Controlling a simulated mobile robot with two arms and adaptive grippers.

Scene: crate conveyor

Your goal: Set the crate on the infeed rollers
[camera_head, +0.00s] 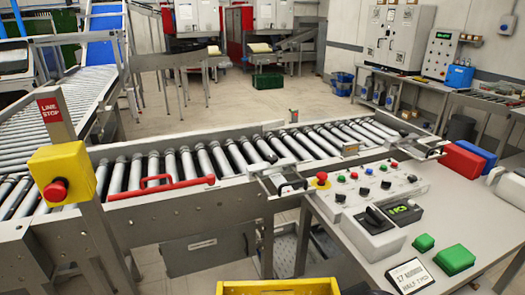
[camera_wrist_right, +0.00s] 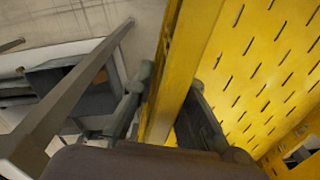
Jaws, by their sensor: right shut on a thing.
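The yellow crate (camera_head: 280,288) shows only as a strip of rim at the bottom edge of the head view, on the near side of the conveyor. In the right wrist view its slotted yellow wall (camera_wrist_right: 262,65) fills the right side. My right gripper (camera_wrist_right: 167,97) is shut on the crate's rim, one dark finger on each side of it. My left gripper is in neither view. The roller conveyor (camera_head: 237,156) runs across the middle of the head view, its visible rollers bare. A red handle (camera_head: 160,186) lies along its near side.
A control desk (camera_head: 330,206) with buttons and green blocks stands at the right, close to the crate. A yellow line-stop box (camera_head: 66,172) on a post rises at the left. Red and blue bins (camera_head: 464,160) sit at the desk's far edge.

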